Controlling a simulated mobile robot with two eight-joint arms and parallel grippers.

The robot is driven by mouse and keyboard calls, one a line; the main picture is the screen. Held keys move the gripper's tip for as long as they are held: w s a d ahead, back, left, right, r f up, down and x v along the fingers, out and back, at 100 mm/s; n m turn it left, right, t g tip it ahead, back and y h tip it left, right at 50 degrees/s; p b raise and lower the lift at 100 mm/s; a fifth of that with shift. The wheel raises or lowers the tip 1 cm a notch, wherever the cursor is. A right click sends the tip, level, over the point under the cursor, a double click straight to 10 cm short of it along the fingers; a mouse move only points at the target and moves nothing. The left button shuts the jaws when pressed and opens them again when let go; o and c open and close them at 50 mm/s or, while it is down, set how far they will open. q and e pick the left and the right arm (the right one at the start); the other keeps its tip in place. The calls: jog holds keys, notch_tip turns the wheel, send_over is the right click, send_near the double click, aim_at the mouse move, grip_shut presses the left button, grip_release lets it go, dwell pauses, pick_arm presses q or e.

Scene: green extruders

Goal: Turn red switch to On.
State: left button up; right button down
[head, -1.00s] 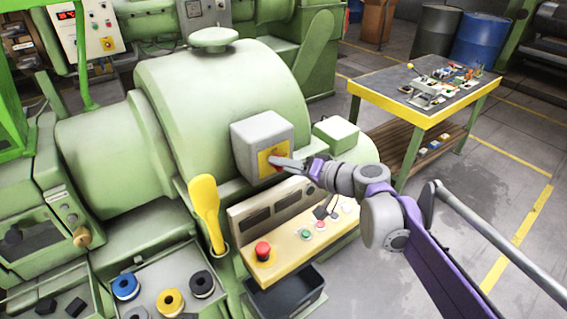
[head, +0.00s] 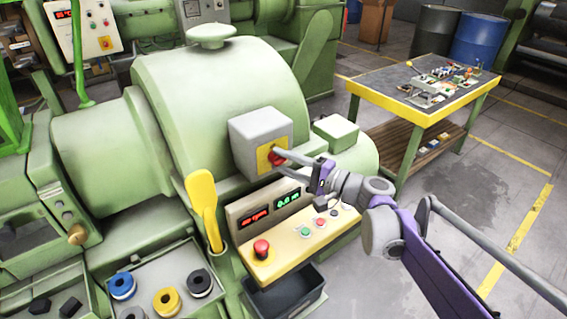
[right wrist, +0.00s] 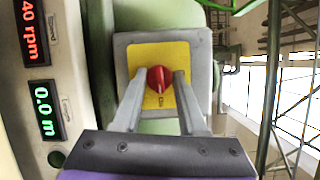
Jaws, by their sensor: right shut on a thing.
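The red switch (head: 276,157) is a rotary knob on a yellow plate, on the front of a grey box (head: 248,133) on the green machine. In the right wrist view the red knob (right wrist: 160,81) sits between the two fingers. Its pale pointer mark is in line with the fingers' length. My right gripper (head: 281,156) is shut on the knob, one finger on each side. It also shows in the right wrist view (right wrist: 159,78). My left gripper is not in view.
Below is a cream control panel (head: 285,249) with a red mushroom button (head: 261,248) and lit red and green displays (head: 288,199). A yellow lever (head: 203,205) stands left of it. A yellow-edged workbench (head: 385,98) stands at the right, with open floor around it.

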jog(key=shift+m, duration=0.4)
jog(key=shift+c, duration=2.3)
grip_release()
jog(key=v, duration=1.1)
jog(key=shift+b, duration=0.45)
jog(key=shift+a+f, duration=0.1)
jog(key=shift+f, duration=0.05)
